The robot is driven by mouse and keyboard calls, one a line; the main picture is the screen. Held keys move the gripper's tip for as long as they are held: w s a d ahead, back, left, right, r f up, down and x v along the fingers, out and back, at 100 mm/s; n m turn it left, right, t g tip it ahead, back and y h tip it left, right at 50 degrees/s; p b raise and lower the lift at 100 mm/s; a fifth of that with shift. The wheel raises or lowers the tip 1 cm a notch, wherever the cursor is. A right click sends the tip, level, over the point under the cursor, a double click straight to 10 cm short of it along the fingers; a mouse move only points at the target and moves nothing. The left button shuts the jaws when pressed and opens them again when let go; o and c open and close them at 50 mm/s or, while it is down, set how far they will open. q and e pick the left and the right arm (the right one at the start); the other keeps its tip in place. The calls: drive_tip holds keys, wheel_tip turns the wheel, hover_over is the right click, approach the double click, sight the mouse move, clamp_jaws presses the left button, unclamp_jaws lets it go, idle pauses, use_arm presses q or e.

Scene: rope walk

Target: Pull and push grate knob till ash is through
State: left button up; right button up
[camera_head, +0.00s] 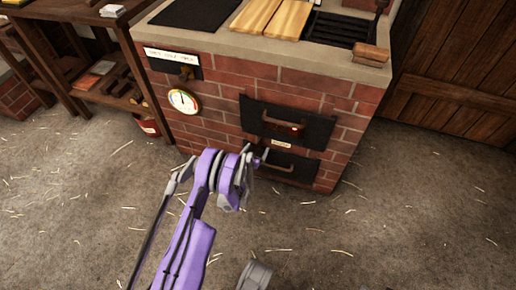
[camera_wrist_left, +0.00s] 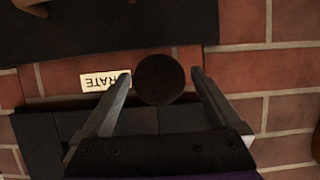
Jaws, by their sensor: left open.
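The dark round grate knob (camera_wrist_left: 159,80) shows in the left wrist view, on the brick front beside a cream label (camera_wrist_left: 105,80) reading GRATE upside down. My left gripper (camera_wrist_left: 161,75) is open, its two fingers reaching to either side of the knob. Small gaps show between fingertips and knob. In the head view my left gripper (camera_head: 257,157) is at the brick stove's (camera_head: 222,90) front, left of the small label (camera_head: 281,144) between the two dark doors. The knob is hard to make out there.
The upper iron door (camera_head: 265,112) has a bar handle and the lower door (camera_head: 302,170) sits beneath. A round gauge (camera_head: 183,101) is on the left of the front. A wooden shelf (camera_head: 60,60) stands left. The straw-strewn floor (camera_head: 400,220) at right is clear.

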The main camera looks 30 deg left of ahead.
use_arm(q)
clamp_jaws()
idle(0.3)
use_arm(e)
drive_tip(key=shift+s, duration=0.1)
